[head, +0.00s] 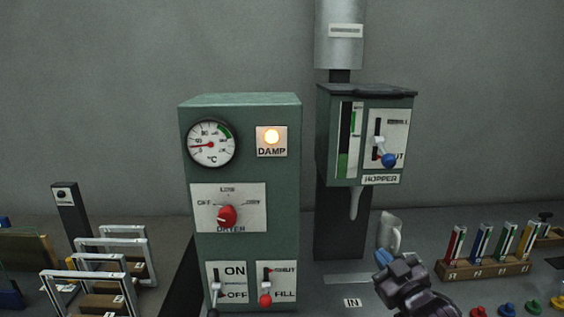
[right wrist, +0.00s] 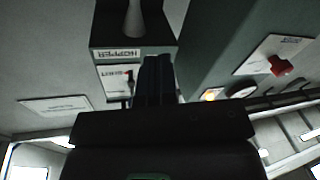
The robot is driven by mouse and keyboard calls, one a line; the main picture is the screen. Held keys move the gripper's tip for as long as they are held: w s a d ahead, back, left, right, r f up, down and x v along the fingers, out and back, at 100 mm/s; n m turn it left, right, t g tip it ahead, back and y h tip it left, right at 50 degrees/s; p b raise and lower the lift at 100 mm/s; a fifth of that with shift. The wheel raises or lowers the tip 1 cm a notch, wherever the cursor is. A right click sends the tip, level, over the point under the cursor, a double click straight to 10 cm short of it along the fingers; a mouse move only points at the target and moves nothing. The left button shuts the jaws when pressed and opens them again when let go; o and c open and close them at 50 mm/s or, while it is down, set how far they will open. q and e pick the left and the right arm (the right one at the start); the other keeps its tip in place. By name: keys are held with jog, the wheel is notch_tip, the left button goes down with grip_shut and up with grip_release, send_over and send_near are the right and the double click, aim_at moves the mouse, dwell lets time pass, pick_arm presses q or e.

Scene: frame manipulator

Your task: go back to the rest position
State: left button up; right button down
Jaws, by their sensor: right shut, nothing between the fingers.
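My right gripper (head: 384,260) is shut and empty at the lower right of centre in the head view. Its bluish fingertips are just in front of a pale upright vessel (head: 390,230); I cannot tell whether they touch it. In the right wrist view the closed dark fingers (right wrist: 154,78) point toward the hopper unit (right wrist: 130,45), which looks upside down there. My left gripper is not in view.
A green cabinet (head: 240,170) with a gauge, a lit DAMP lamp (head: 271,136), a red knob and two levers stands left of the hopper (head: 366,135). White frames (head: 125,240) stand at left. A wooden rack (head: 486,267) of coloured tubes stands at right, with coloured knobs before it.

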jog(key=s+d+f+m+g+h, duration=0.2)
jog(key=s+d+f+m+g, duration=0.1)
jog(key=s+f, duration=1)
jog(key=s+d+f+m+g+h, duration=0.2)
jog(key=s+d+f+g+h, duration=0.1)
jog(key=s+f, duration=1.1)
jog(key=shift+s+f+m, duration=0.2)
jog(key=shift+f+m, duration=0.2)
